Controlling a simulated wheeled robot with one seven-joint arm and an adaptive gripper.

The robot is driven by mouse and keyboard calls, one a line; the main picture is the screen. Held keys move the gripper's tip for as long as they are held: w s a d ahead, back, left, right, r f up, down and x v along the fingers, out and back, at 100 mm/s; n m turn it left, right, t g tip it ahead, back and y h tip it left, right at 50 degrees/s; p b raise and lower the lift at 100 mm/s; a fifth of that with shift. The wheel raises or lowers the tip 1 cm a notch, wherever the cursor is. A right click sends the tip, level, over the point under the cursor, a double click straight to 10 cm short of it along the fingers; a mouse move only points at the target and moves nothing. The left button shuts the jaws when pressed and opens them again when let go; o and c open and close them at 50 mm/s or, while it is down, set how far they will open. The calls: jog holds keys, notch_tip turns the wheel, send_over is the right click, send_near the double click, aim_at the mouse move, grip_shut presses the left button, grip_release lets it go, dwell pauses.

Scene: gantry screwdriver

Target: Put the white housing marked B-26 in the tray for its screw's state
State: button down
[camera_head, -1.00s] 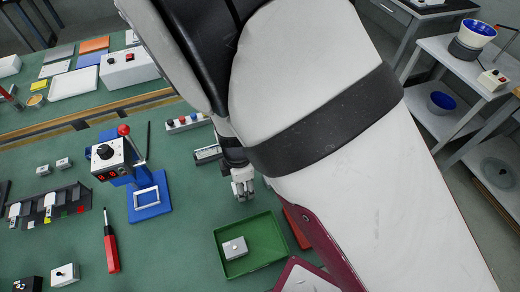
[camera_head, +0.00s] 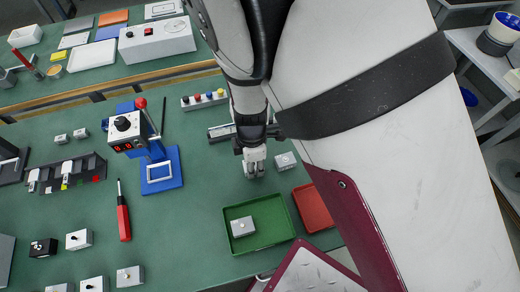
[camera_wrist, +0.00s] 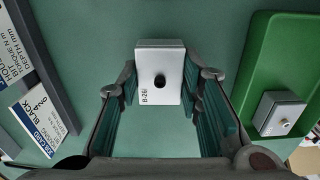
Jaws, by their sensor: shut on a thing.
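In the wrist view, the white housing marked B-26 (camera_wrist: 146,62) sits between the fingertips of my gripper (camera_wrist: 160,82), which is shut on its sides. A dark round spot shows on its upper face; I cannot tell whether it is a screw or a hole. In the head view, my gripper (camera_head: 254,173) is just behind the green tray (camera_head: 272,222), outside it; the held housing is not clear there. The green tray (camera_wrist: 268,55) is at right in the wrist view and holds one housing (camera_wrist: 277,118) with a bright screw. A red tray (camera_head: 316,206) is right of the green one, partly hidden by my arm.
Another white housing (camera_head: 286,160) stands right of my gripper. A blue screwdriver stand (camera_head: 162,172), a red-handled screwdriver (camera_head: 123,218) and a black rack (camera_head: 72,176) are to the left. Several housings stand at front left. My arm hides the right side.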

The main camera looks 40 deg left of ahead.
jog(key=shift+r+p, duration=1.1)
jog(key=shift+r, duration=1.2)
jog(key=shift+d, duration=0.1)
